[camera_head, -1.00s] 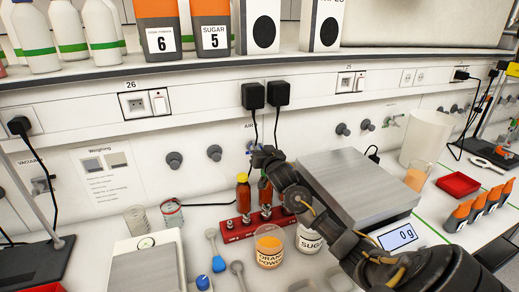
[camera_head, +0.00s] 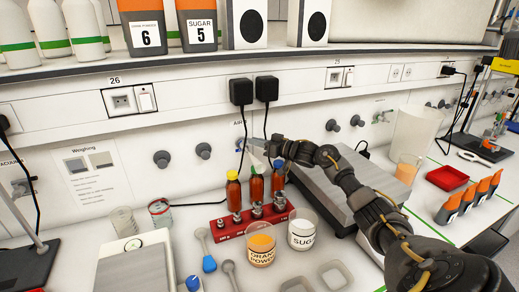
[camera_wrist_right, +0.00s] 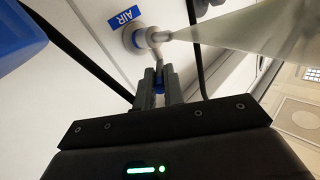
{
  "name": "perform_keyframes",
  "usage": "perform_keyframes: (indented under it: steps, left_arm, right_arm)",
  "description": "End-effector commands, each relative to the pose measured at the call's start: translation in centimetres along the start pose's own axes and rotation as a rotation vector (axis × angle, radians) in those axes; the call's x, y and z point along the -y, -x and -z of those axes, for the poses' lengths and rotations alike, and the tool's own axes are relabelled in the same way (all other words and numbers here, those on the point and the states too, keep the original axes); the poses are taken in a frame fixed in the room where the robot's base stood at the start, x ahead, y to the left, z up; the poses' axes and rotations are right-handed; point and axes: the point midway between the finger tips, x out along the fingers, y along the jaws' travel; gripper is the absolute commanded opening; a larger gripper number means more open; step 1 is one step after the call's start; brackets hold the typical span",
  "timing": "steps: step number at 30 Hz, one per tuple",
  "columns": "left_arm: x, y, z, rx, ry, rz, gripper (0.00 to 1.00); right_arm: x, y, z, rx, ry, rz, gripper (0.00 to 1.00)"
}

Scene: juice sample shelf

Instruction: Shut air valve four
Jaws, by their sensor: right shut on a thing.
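The air valve (camera_wrist_right: 146,38) sits on the white wall panel under a blue AIR label (camera_wrist_right: 125,18) in the right wrist view. Its number cannot be read. The left gripper is in neither current view.
Amber bottles (camera_head: 255,188) stand in a red rack (camera_head: 222,228) below the gripper. Orange powder (camera_head: 260,246) and sugar (camera_head: 302,232) beakers stand in front. Black plugs (camera_head: 241,92) and cables hang above. A scale (camera_head: 322,190) lies under my arm.

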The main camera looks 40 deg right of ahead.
Motion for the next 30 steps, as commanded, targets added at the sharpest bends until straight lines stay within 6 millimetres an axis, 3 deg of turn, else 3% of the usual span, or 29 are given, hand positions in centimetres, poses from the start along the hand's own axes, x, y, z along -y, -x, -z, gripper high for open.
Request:
perform_keyframes:
  steps: [1, 9, 25, 26, 30]
  left_arm:
    - [0.0, -0.9, -0.2, 0.001, 0.000, 0.000, 0.00]
    - [-0.1, -2.2, -0.4, 0.003, 0.000, -0.001, 0.00]
    - [-0.1, -2.4, -0.5, 0.004, 0.000, -0.001, 0.00]
    - [-0.1, -2.4, -0.5, 0.004, 0.000, -0.001, 0.00]
    - [-0.1, -2.4, -0.5, 0.004, 0.000, -0.001, 0.00]
  right_arm:
    - [-0.4, 0.0, -0.2, 0.002, 0.001, 0.019, 0.00]
    - [-0.8, 0.0, 0.0, 0.021, 0.001, 0.105, 0.00]
    - [-0.8, 0.0, 0.2, 0.025, 0.002, 0.125, 0.00]
    - [-0.8, 0.0, 0.2, 0.025, 0.002, 0.125, 0.14]
    - [-0.8, -0.1, 0.2, 0.025, 0.002, 0.125, 0.32]
